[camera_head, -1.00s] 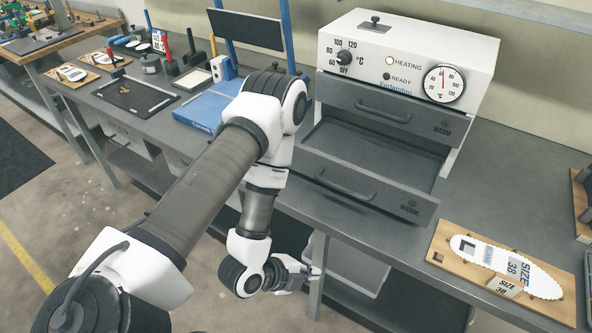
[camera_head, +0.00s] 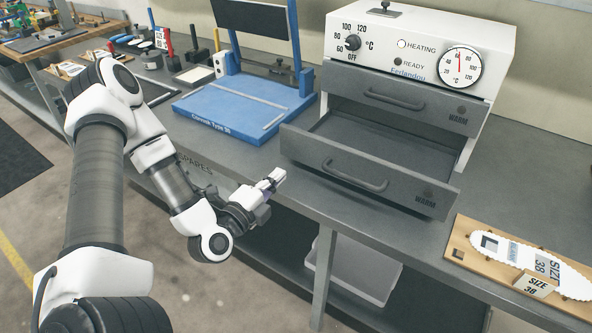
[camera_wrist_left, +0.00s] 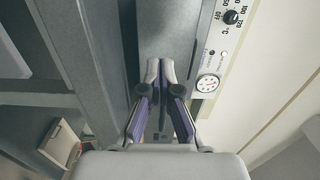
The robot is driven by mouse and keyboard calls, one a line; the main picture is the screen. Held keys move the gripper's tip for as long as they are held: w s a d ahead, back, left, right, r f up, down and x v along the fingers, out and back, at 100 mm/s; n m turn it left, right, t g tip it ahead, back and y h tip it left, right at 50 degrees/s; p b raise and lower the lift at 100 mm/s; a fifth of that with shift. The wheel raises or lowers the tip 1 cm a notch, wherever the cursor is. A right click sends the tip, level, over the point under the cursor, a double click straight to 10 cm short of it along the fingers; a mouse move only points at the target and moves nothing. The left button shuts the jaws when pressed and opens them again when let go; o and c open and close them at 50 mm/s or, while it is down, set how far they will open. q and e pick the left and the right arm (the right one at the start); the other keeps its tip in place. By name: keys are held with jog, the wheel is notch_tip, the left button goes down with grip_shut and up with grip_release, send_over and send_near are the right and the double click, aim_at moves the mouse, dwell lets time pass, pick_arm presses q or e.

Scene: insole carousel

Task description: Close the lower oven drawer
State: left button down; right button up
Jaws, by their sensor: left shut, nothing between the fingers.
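The oven (camera_head: 410,40) is a white box with a dial, a knob and two dark grey drawers. The lower oven drawer (camera_head: 400,193) is pulled well out, its empty inside showing, with a bar handle (camera_head: 355,175) on its front. The upper drawer (camera_head: 405,97) looks shut. My left gripper (camera_head: 277,178) is shut and empty, in front of and to the left of the lower drawer's front, apart from its handle. The left wrist view shows the closed fingertips (camera_wrist_left: 160,70) before a grey panel, with the oven's dial to the right. My right gripper is not in view.
A blue stand (camera_head: 235,110) is on the grey bench left of the oven. A wooden board with a white size 38 insole (camera_head: 530,262) lies at the right. A grey bin (camera_head: 355,270) stands under the bench.

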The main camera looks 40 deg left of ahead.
aim_at(303, 153)
pick_arm(q)
jog(key=w, duration=0.7)
jog(key=shift+w+a, duration=0.2)
jog(key=shift+w, duration=0.45)
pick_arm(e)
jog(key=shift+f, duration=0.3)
